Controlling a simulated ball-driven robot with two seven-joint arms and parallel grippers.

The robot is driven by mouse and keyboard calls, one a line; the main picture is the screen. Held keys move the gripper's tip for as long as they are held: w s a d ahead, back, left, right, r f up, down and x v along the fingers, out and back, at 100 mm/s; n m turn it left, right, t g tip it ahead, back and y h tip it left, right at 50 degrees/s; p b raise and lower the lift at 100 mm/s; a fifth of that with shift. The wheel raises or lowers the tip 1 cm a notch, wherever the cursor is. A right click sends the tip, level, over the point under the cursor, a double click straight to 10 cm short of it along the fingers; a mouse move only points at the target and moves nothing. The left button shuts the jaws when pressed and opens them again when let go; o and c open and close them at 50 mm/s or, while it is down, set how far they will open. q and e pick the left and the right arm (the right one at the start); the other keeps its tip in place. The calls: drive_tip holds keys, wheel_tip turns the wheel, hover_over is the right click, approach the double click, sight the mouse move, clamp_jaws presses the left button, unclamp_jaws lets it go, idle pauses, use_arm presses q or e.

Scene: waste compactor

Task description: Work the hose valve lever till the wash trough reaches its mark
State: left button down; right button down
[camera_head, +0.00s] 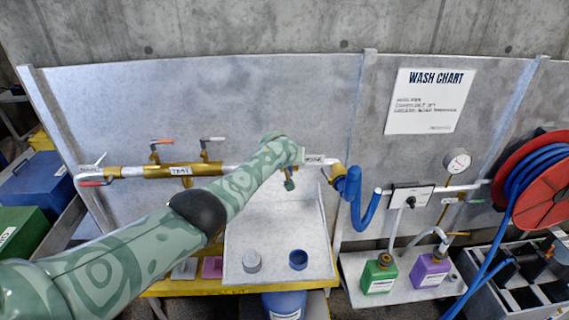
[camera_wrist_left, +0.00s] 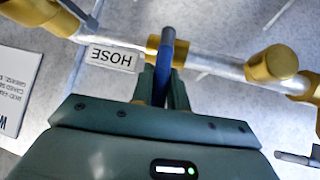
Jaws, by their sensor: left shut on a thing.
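The hose valve lever (camera_wrist_left: 167,50) is a blue handle on a pale pipe with brass fittings, beside a HOSE label (camera_wrist_left: 113,57) that appears upside down in the left wrist view. My left gripper (camera_wrist_left: 166,75) is shut on this lever, one finger on each side. In the head view my left arm reaches to the pipe near the label (camera_head: 314,160) and hides the lever and jaws. A pale, shallow trough-like surface (camera_head: 238,222) lies below the pipe. I see no clear water level or mark on it. My right gripper is not in view.
Other levers sit left on the pipe: orange (camera_head: 160,142), pale-handled (camera_head: 212,139) and red (camera_head: 92,183). A blue hose (camera_head: 354,200) hangs right of my wrist. Green (camera_head: 379,274) and purple (camera_head: 430,270) jugs stand right, near a red hose reel (camera_head: 538,190) and gauge (camera_head: 457,161).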

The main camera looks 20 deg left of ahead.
use_arm(q)
drive_tip(key=shift+w+d+f+m+y, duration=0.1)
drive_tip(key=shift+d+m+y, duration=0.2)
drive_tip(key=shift+b, duration=0.3)
drive_tip(key=c, duration=1.4)
unclamp_jaws()
drive_tip(key=shift+w, duration=0.1)
drive_tip(key=shift+o, duration=0.2)
drive_tip(key=shift+r+p, duration=0.3)
drive_tip(key=shift+p, duration=0.15)
drive_tip(key=p+v, duration=0.7)
drive_tip(key=v, duration=0.9)
drive_tip(key=shift+d+p, duration=0.25)
drive_tip(key=shift+p, duration=0.1)
